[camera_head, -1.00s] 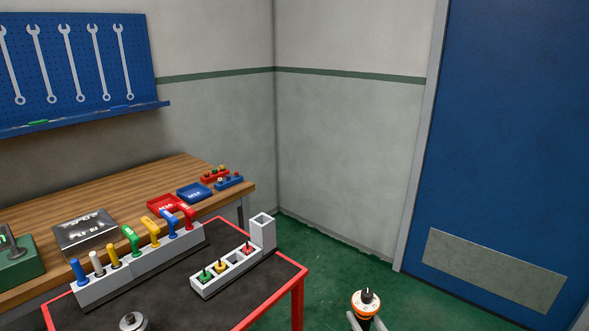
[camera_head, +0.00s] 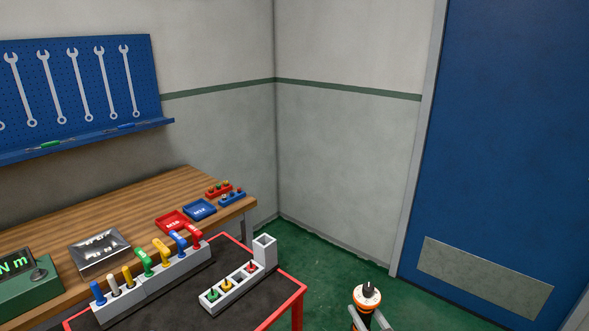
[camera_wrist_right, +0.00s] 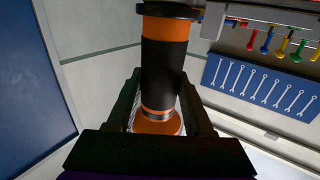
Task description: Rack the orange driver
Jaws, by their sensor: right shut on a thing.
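The orange driver (camera_head: 367,299) is an orange and black powered tool with a pale band and a dark knob on its upper end. My right gripper (camera_head: 366,315) is shut on it, to the right of the red-edged cart and apart from it. In the right wrist view the driver (camera_wrist_right: 165,65) stands between the two dark fingers of the gripper (camera_wrist_right: 163,105). A grey rack (camera_head: 229,293) on the cart holds small green, yellow and red-topped pieces, and a taller square open holder (camera_head: 264,250) stands at its far end. My left gripper is not in view.
The cart (camera_head: 290,303) has a black top and red rim. A longer grey rack (camera_head: 150,285) holds several coloured hex-key-like tools. Behind is a wooden bench (camera_head: 150,205) with red and blue trays. Green floor lies open right of the cart.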

